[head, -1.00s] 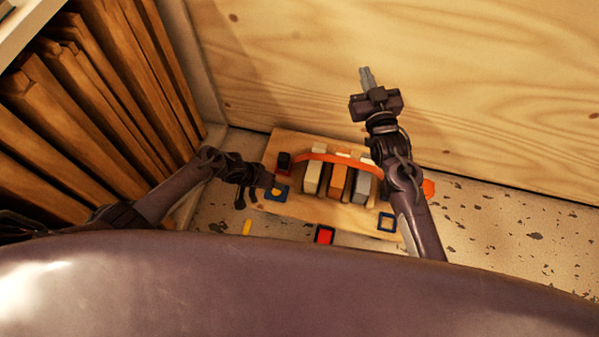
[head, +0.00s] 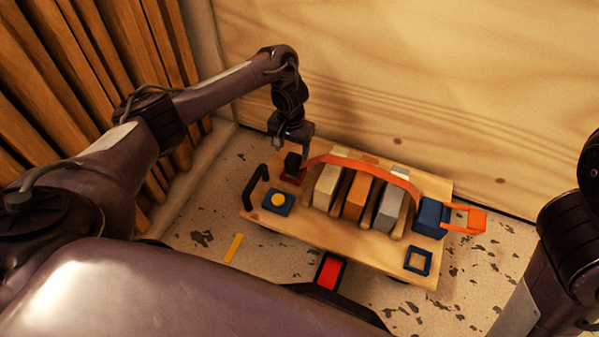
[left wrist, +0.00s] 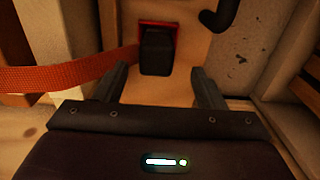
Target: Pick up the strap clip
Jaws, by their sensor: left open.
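The strap clip (head: 292,162) looks like a small black block on a red square at the far left corner of a wooden board (head: 290,222). The left end of the orange strap (head: 345,163) comes up beside it. My left gripper (head: 291,146) points down just over the clip, its fingers open. In the left wrist view the black clip (left wrist: 157,50) shows between and ahead of the two open fingers (left wrist: 159,72), apart from both. My right gripper is out of view; only part of its arm shows at the right edge.
The strap arches over grey and orange blocks (head: 356,195) to a blue block (head: 431,217). A black handle (head: 256,186) stands on the board's left edge. A blue square with a yellow disc (head: 278,201) is near. Wooden panels rise behind and left.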

